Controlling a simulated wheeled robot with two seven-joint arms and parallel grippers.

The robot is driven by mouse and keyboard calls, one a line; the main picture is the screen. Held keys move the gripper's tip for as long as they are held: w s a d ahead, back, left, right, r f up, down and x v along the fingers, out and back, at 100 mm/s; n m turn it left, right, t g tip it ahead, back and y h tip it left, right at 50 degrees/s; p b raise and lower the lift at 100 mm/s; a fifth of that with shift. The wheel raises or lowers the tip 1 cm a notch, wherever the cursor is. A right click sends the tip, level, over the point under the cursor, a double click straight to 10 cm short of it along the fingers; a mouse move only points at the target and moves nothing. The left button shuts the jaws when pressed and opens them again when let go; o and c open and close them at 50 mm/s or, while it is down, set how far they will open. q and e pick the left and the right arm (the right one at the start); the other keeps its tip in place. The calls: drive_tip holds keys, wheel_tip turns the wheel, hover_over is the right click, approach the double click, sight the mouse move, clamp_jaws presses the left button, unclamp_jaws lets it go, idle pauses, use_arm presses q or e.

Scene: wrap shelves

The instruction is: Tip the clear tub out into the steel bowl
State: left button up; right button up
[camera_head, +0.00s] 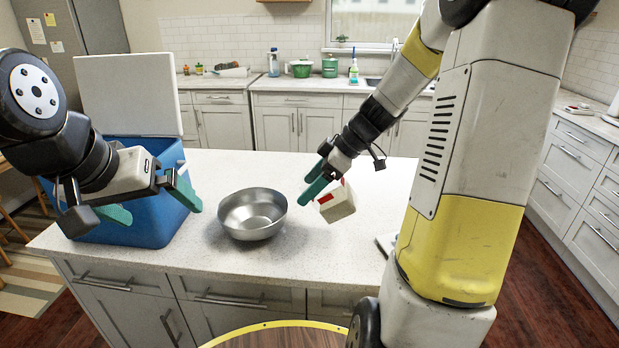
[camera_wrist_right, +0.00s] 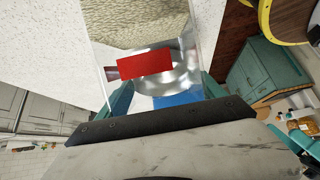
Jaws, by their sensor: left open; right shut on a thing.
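The steel bowl (camera_head: 252,214) stands upright on the pale counter, and its visible inside looks empty. My right gripper (camera_head: 318,184) is shut on the clear tub (camera_head: 338,203), to the right of the bowl and apart from it. The tub is tilted, with pale contents and a red label. In the right wrist view, the red label (camera_wrist_right: 145,63) is between the fingers, the tan grainy contents lie toward the top, and the bowl shows through the clear wall (camera_wrist_right: 182,72). My left gripper (camera_head: 152,204) is open and empty, in front of the blue box.
A blue box (camera_head: 150,228) with its white lid (camera_head: 130,95) raised stands at the counter's left end, left of the bowl. The counter (camera_head: 330,250) is clear around the bowl. A yellow-rimmed round wooden top (camera_head: 275,337) is at the front below the counter.

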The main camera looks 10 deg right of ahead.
drive_tip(key=w+a+g+h, duration=0.3)
drive_tip(key=a+g+h, duration=0.3)
drive_tip(key=h, duration=1)
drive_tip(key=shift+w+a+f+g+h, duration=0.2)
drive_tip(key=shift+a+f+g+h, duration=0.15)
drive_tip(key=shift+a, duration=1.2)
drive_tip(key=shift+r, duration=0.1)
